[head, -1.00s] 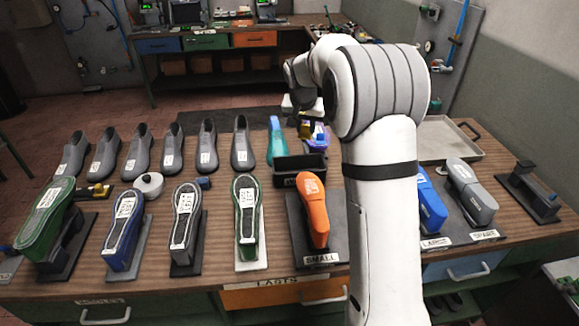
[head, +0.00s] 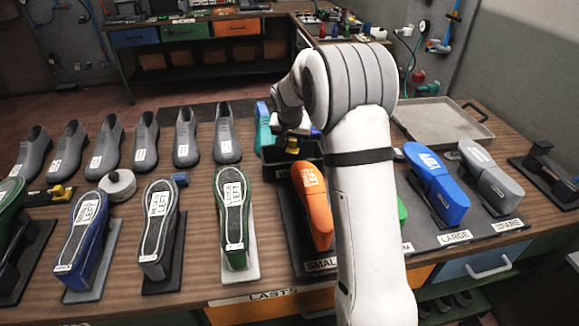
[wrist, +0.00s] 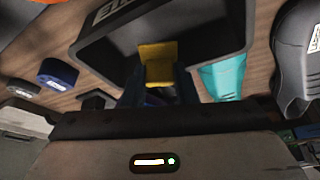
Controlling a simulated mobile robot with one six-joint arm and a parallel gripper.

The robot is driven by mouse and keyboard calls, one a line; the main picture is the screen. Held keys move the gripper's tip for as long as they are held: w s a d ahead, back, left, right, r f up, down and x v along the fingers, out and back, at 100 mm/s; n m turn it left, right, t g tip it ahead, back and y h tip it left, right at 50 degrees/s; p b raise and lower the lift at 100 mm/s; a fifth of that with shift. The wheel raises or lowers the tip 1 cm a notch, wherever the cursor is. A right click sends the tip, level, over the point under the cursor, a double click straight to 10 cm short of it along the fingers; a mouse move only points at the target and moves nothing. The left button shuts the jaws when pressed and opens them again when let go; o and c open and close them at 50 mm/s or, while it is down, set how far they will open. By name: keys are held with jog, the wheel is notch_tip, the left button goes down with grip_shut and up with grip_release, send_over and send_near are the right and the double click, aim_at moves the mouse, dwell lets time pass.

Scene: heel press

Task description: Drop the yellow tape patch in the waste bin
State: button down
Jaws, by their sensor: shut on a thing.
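The yellow tape patch (wrist: 158,60) is between the fingertips of my gripper (wrist: 158,84) in the wrist view. It shows as a small yellow piece in the head view (head: 292,143). My gripper is shut on the patch. The waste bin (wrist: 218,58) is a dark open box with a partly seen pale label, and the patch appears over its opening. In the head view the bin (head: 275,173) sits on the bench below my gripper, partly hidden by my arm. The patch's exact height above the bin floor is unclear.
An orange last (head: 312,200) stands just in front of the bin. A teal object (wrist: 224,76) is beside the bin. Grey shoes (head: 226,135) line the bench to the left. A blue last (head: 436,185) and a grey tray (head: 440,120) are to the right.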

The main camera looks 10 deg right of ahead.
notch_tip(320, 180, down, 8)
jog(key=shift+a+r+p, duration=0.1)
jog(key=shift+r+p, duration=0.1)
jog(key=shift+p, duration=0.4)
jog(key=shift+f, duration=0.15)
jog(key=c, duration=1.1)
grip_release()
jog(key=shift+c, duration=0.2)
